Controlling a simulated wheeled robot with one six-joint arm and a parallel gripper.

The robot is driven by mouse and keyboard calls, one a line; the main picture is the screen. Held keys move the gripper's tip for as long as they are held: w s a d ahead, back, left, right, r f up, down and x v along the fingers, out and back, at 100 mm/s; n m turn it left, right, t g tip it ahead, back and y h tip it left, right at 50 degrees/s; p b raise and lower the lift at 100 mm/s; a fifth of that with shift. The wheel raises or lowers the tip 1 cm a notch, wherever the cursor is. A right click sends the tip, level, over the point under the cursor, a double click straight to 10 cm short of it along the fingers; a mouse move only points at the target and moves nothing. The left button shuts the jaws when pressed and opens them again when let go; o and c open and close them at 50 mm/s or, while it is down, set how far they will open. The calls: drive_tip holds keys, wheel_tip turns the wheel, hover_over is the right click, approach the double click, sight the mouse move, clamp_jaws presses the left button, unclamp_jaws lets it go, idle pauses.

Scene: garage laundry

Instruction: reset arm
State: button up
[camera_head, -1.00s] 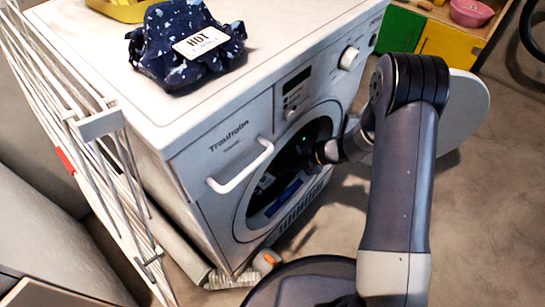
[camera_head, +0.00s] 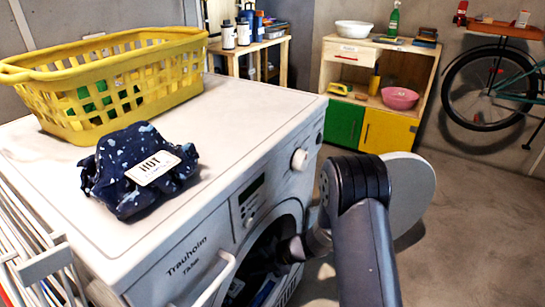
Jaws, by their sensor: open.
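My arm reaches from the bottom of the head view to the front of a white washing machine (camera_head: 262,110). Its round door (camera_head: 408,190) stands open to the right, partly behind my arm. My gripper (camera_head: 284,252) is at the drum opening (camera_head: 262,262), small and dark against the drum. It is open, and its fingertips are hard to make out. Something blue shows low in the drum. I see nothing held.
A yellow basket (camera_head: 120,75) and a dark blue patterned cloth with a label (camera_head: 130,170) are on the machine top. A white rack (camera_head: 45,270) stands at left. Shelves with a pink bowl (camera_head: 399,98) and a bicycle (camera_head: 490,90) are behind. Floor at right is clear.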

drive_tip(key=b+x, duration=0.3)
drive_tip(key=x, duration=0.4)
drive_tip(key=r+p, duration=0.1)
drive_tip(key=s+d+r+p, duration=0.1)
drive_tip(key=r, duration=0.1)
drive_tip(key=shift+s+d+p, duration=0.1)
drive_tip(key=shift+d+p, duration=0.1)
drive_tip(key=shift+p, duration=0.15)
